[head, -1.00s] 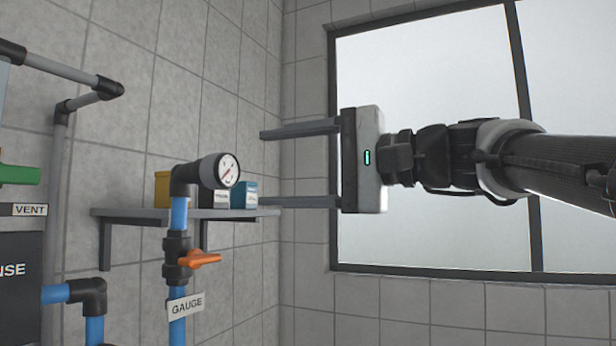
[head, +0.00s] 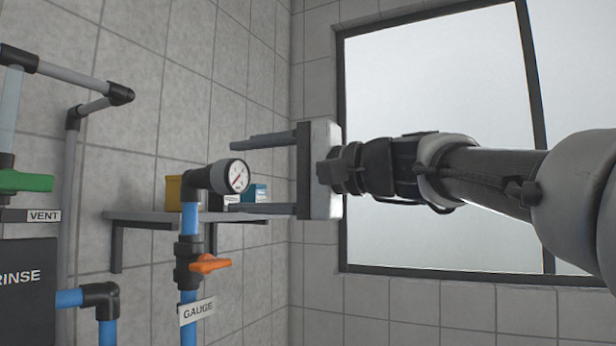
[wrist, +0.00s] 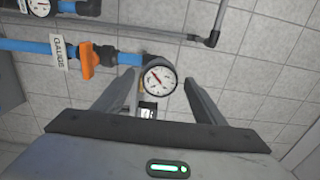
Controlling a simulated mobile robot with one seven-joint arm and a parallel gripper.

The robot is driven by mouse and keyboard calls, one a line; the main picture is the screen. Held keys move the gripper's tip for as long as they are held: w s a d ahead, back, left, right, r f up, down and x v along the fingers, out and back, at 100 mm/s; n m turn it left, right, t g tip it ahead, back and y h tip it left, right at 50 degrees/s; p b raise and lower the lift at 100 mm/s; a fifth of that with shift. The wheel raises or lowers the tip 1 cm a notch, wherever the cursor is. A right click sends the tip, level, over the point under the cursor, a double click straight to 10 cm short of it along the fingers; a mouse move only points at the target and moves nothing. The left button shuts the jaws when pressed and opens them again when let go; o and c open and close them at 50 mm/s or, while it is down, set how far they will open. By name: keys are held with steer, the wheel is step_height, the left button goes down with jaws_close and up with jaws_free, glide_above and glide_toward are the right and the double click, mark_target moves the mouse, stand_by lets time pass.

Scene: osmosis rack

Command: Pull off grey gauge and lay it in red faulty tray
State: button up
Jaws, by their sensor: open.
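The grey gauge (head: 238,176), with a white round face and red needle, sits on a black elbow atop a blue pipe labelled GAUGE. My gripper (head: 233,175) is open, its two fingers spread above and below the gauge in the head view and pointing left toward it. In the wrist view the gauge (wrist: 160,80) shows between the tips of the open fingers (wrist: 157,85). The fingers look apart from the gauge; the exact depth is hard to tell. The red faulty tray is not in view.
An orange valve handle (head: 210,263) is on the pipe below the gauge. Behind is a wall shelf (head: 140,215) with a yellow box (head: 173,193) and a blue box (head: 255,193). A green handle (head: 25,181) and grey pipes stand left. A second gauge (wrist: 40,7) shows in the wrist view.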

mark_target(240, 176)
steer(key=shift+x, duration=0.75)
stand_by(1.0)
steer(key=c, duration=1.4)
steer(key=shift+b+v, duration=0.8)
steer(key=shift+v, duration=2.2)
